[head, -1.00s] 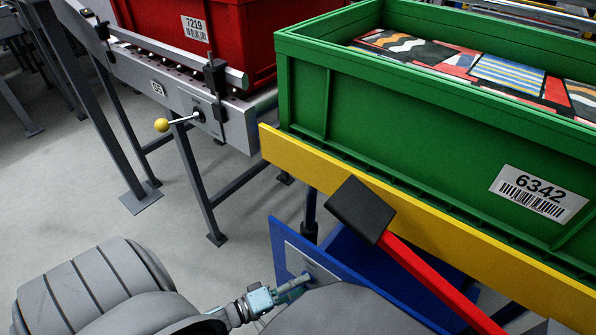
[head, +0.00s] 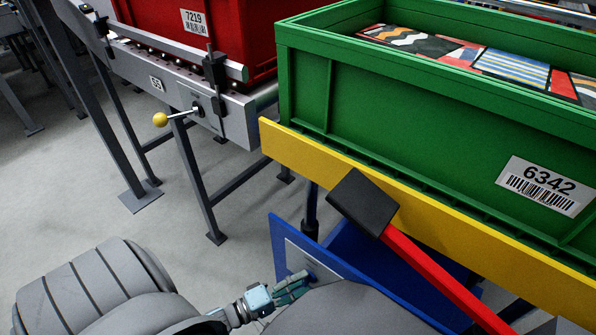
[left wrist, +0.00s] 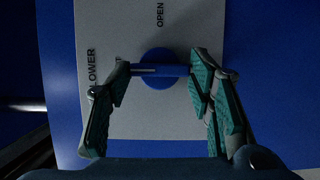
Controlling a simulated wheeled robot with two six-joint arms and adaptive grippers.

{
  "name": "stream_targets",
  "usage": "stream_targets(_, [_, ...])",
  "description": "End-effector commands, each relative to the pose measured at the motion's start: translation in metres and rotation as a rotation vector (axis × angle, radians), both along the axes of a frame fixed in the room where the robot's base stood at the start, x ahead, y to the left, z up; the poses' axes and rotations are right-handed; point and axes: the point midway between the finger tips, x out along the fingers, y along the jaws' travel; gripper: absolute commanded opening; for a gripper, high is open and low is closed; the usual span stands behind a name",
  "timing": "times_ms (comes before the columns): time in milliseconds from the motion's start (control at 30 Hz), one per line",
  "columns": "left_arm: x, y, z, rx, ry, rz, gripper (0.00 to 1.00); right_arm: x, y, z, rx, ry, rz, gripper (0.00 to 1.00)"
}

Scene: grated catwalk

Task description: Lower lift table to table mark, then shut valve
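The lift table's yellow deck edge (head: 330,166) carries a green crate (head: 400,130) labelled 6342, beside the roller conveyor. Below it is a blue panel (head: 282,258) with a pale plate. In the left wrist view the blue valve knob (left wrist: 160,68) sits on the plate (left wrist: 180,120). Its bar lies across the picture, with a white line toward the word LOWER; OPEN is printed above. My left gripper (head: 300,282) is at this plate; its fingers (left wrist: 158,82) are spread, one at each end of the bar. Contact is unclear. I cannot identify the table mark. My right gripper is out of view.
A red crate (head: 235,38) labelled 7219 stands on the roller conveyor (head: 235,118), which has a yellow-balled lever (head: 160,119). A red bar (head: 430,275) with a black block (head: 362,203) crosses before the yellow edge. Bare floor (head: 70,220) lies at left.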

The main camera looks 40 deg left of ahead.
Motion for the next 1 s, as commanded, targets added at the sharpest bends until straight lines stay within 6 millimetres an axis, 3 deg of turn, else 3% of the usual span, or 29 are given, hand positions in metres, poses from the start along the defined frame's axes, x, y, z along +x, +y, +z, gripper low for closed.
stream_targets(33, [0.000,0.000,0.000,0.000,0.001,0.000,0.58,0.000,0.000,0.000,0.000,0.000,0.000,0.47])
stream_targets(100, [0.000,0.000,0.000,0.001,0.001,0.000,0.67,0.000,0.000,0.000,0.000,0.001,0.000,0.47])
stream_targets(467, [-0.006,0.002,0.000,0.002,0.000,-0.001,0.67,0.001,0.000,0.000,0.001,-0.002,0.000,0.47])
stream_targets(567, [-0.022,0.008,-0.001,0.002,0.002,-0.001,0.67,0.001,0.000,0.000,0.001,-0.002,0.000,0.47])
stream_targets(800, [-0.084,0.033,-0.001,0.002,0.003,0.000,0.67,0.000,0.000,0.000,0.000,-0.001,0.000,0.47])
stream_targets(1000, [-0.111,0.043,-0.001,0.002,0.002,0.000,0.67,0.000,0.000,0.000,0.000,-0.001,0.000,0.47])
